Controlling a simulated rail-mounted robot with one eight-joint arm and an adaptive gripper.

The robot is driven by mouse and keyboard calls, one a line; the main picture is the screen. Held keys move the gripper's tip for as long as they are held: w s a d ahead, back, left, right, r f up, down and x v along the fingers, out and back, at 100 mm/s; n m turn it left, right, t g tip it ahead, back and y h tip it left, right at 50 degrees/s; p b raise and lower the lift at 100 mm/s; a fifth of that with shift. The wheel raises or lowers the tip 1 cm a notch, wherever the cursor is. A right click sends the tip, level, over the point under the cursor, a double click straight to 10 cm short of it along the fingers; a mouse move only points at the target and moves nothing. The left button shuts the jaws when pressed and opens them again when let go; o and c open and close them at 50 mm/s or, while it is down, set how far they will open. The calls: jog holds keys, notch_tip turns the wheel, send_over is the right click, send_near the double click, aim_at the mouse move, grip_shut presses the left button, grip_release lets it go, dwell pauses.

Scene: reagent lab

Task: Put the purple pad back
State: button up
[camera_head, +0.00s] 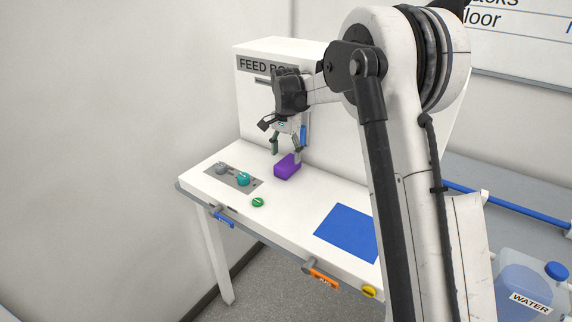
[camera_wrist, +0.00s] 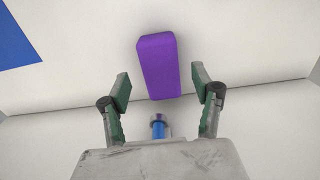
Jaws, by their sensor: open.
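The purple pad (camera_head: 287,167) is a block lying on the white bench top, right of the grey plate with knobs. In the wrist view the purple pad (camera_wrist: 158,66) lies ahead of and between my open fingers. My gripper (camera_head: 286,149) is open, pointing down, just above and behind the pad; in the wrist view my gripper (camera_wrist: 160,90) shows two green-padded fingers apart, with nothing held. Contact between the fingers and the pad is not visible. A blue mat (camera_head: 348,231) lies flat on the bench to the right; its edge shows in the wrist view (camera_wrist: 15,38).
A grey plate (camera_head: 214,183) with a grey and a teal knob sits left of the pad. A green knob (camera_head: 258,202) is near the front edge. Blue and orange handles hang on the front. The feed box panel (camera_head: 252,100) stands behind. A water jug (camera_head: 525,285) is at right.

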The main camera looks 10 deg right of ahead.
aim_at(286, 163)
notch_tip(286, 163, up, 7)
jog(key=s+r+n+t, duration=0.2)
jog(key=s+r, duration=0.3)
jog(key=s, duration=0.5)
jog(key=s+r+n+t, duration=0.1)
jog(key=s+r+n, duration=0.3)
jog(key=s, duration=0.6)
jog(key=s+f+n+t, duration=0.2)
jog(key=s+f, duration=0.1)
jog(key=s, duration=0.8)
jog(key=s+f+n+t, duration=0.1)
jog(key=s+f, duration=0.3)
jog(key=s, duration=0.7)
jog(key=shift+n+t, duration=0.4)
jog(key=shift+t, duration=0.2)
jog(key=shift+d, duration=0.1)
notch_tip(286, 163, down, 2)
jog(key=b, duration=0.2)
jog(key=shift+f+b, duration=0.15)
jog(key=shift+b, duration=0.15)
